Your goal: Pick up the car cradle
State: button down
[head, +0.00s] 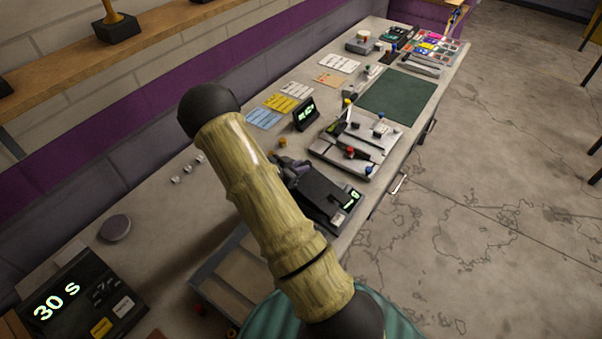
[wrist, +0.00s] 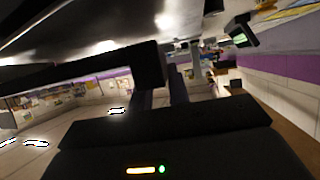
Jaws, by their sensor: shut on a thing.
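My gripper (wrist: 162,82) shows in the wrist view, with two dark fingers rising from its black body. It is shut on a dark, bar-like piece (wrist: 110,67) that lies across the fingertips, which I take to be the car cradle. Its full shape is hidden by shadow and the close view. In the head view my pale, wood-textured arm covers much of the middle. A small dark grey part shows just right of the arm, beside a black device with a green display (head: 328,198); I cannot tell whether it belongs to my gripper.
A grey tray with coloured knobs (head: 356,146) stands right of the black device. A small upright display (head: 305,114) is behind it. A green mat (head: 398,96) lies bare farther along the bench. A timer reading 30 s (head: 80,300) is at the lower left.

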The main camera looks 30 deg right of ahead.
notch_tip(320, 180, up, 8)
jog(key=shift+f+b, duration=0.1)
jog(key=shift+b, duration=0.4)
dwell(0.4)
jog(key=shift+w+a+r+n+t+p, duration=0.1)
jog(key=shift+w+r+n+t+p, duration=0.1)
jog(key=shift+r+n+t+p, duration=0.5)
jog(key=shift+w+a+n+t+y+p, duration=0.25)
jog(key=shift+n+t+y+p, duration=0.15)
jog(key=shift+t+p, duration=0.15)
jog(key=a+f+n+t+y+p, duration=0.2)
jog(key=a+n+t+y+p, duration=0.6)
jog(key=a, duration=1.3)
jog(key=n+y+p, duration=0.1)
jog(key=n+y, duration=0.2)
jog(key=n, duration=0.2)
jog(key=shift+f+n+y, duration=0.3)
jog(key=shift+y, duration=0.1)
jog(key=shift+w, duration=0.15)
